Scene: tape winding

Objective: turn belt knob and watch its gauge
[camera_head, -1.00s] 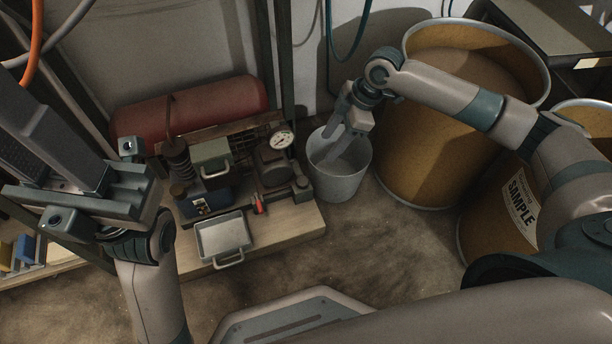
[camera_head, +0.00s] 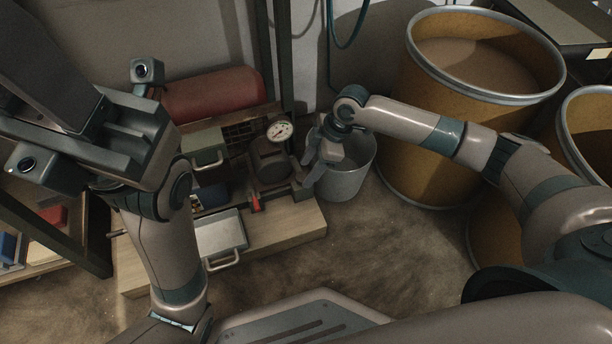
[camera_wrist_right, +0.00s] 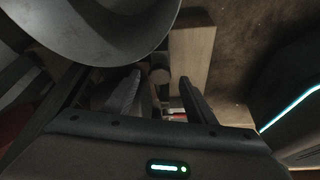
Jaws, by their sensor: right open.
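The gauge (camera_head: 280,130) has a round white face with a dark needle and sits on the machine on the wooden board. Its reading is too small to tell. A dark fitting (camera_head: 301,191) at the machine's right end looks like the belt knob. A grey round end (camera_wrist_right: 160,75) shows between my fingers in the right wrist view. My right gripper (camera_head: 309,179) is open, pointing down just above and right of that fitting; contact cannot be told. It also shows in the right wrist view (camera_wrist_right: 160,92). My left gripper (camera_head: 125,140) is at the upper left, its fingers hidden.
A grey bucket (camera_head: 347,183) stands right behind my right gripper. Large tan drums (camera_head: 430,150) stand to the right. A red cylinder (camera_head: 215,93) lies behind the machine.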

